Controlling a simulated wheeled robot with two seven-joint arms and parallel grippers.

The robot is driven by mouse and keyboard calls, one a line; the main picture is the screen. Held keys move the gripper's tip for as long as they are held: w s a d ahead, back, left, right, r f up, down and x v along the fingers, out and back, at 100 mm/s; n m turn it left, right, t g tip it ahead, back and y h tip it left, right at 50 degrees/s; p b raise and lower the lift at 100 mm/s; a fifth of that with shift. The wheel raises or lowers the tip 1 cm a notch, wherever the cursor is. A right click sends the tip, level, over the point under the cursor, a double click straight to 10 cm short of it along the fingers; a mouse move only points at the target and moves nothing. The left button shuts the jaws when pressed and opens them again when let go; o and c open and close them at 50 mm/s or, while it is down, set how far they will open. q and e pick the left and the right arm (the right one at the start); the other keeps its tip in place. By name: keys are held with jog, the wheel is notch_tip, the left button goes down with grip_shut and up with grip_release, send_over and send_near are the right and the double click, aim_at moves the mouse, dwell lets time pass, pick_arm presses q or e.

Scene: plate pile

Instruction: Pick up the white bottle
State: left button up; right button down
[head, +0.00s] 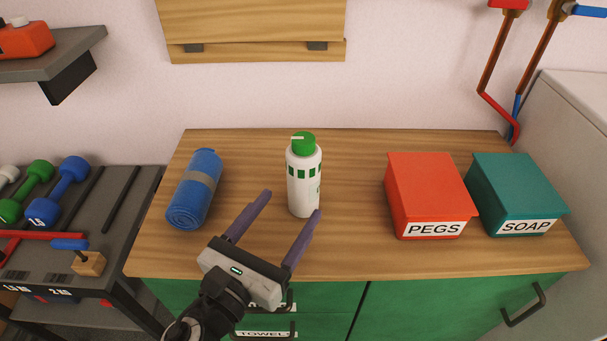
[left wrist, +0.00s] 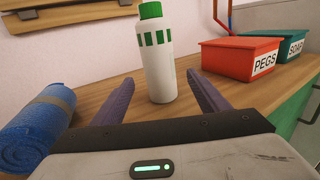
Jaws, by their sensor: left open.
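The white bottle (head: 304,183) has a green cap and green square marks. It stands upright on the wooden counter top (head: 345,235), near the middle. My left gripper (head: 293,203) is open, with its two purple fingers pointing toward the bottle from the front. In the left wrist view the bottle (left wrist: 158,60) stands beyond and between the spread fingers (left wrist: 160,92), and the jaws are not closed on it. Whether the fingertips reach beside the bottle is hard to tell. My right gripper is in neither view.
A rolled blue mat (head: 194,191) with a grey band lies left of the bottle. A red PEGS box (head: 428,190) and a teal SOAP box (head: 515,190) stand to the right. Bare counter separates the bottle from the mat and boxes. A dumbbell rack (head: 90,220) stands at far left.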

aim_at(298, 149)
pick_arm(q)
jog(key=shift+x, duration=0.9)
jog(key=x, duration=0.5)
jog(key=shift+r+p, duration=0.2)
jog(key=shift+p, duration=0.2)
jog(key=shift+w+d, duration=0.1)
jog(key=shift+w, duration=0.1)
jog(key=c, duration=1.6)
jog(key=shift+r, duration=0.1)
grip_shut()
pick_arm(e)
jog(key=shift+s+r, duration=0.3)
